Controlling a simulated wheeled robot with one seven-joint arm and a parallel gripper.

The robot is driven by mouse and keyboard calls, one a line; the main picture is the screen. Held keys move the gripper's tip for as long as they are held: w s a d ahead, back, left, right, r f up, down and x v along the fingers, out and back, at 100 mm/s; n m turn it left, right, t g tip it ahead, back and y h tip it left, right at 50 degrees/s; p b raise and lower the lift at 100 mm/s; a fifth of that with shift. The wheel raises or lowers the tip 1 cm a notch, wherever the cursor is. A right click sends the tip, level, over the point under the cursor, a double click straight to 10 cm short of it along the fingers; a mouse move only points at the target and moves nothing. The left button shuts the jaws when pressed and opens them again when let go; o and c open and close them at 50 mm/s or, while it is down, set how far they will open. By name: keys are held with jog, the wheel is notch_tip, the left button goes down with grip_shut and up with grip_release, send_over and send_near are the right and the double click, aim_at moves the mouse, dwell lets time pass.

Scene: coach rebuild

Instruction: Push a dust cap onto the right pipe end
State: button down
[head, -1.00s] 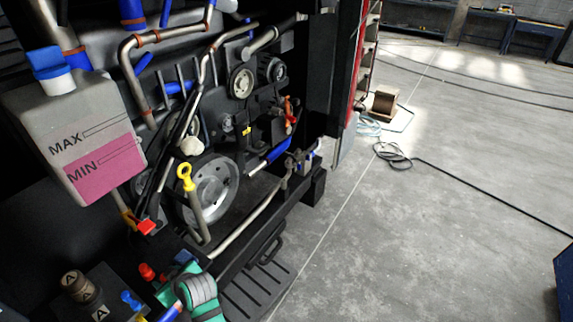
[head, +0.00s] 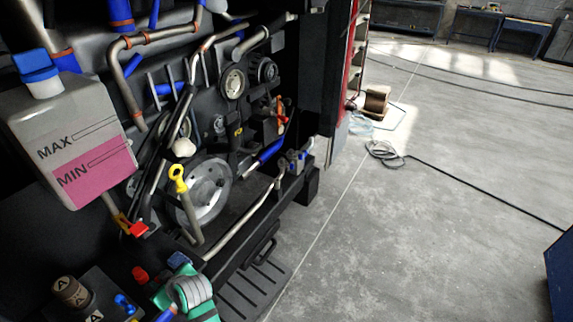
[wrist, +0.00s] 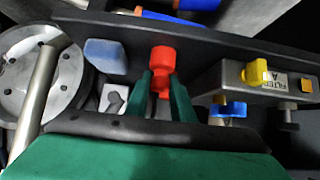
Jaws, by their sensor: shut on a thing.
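My gripper (head: 165,290), with green fingers, is low in the head view beside the black housing. In the wrist view my gripper (wrist: 163,97) is shut on a red cap (wrist: 162,60), which stands out beyond the fingertips. The red cap (head: 140,273) also shows in the head view, left of the green gripper body. I cannot tell whether the cap touches anything behind it. Several metal pipes run across the engine, and I cannot tell which one has the right pipe end. One bare metal pipe (wrist: 36,100) shows at the left in the wrist view.
A light blue block (wrist: 105,55) lies left of the cap. A yellow tap (wrist: 256,73) and a blue tap (wrist: 229,109) sit to the right, by a filter label. A coolant tank (head: 75,140) and yellow dipstick ring (head: 178,173) are above. Grey floor (head: 420,230) is open to the right.

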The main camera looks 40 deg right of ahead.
jog(key=shift+w+r, duration=0.15)
jog(key=shift+r, duration=2.1)
jog(key=shift+a+r, duration=0.15)
jog(key=shift+r, duration=0.3)
jog(key=shift+d+r, duration=0.25)
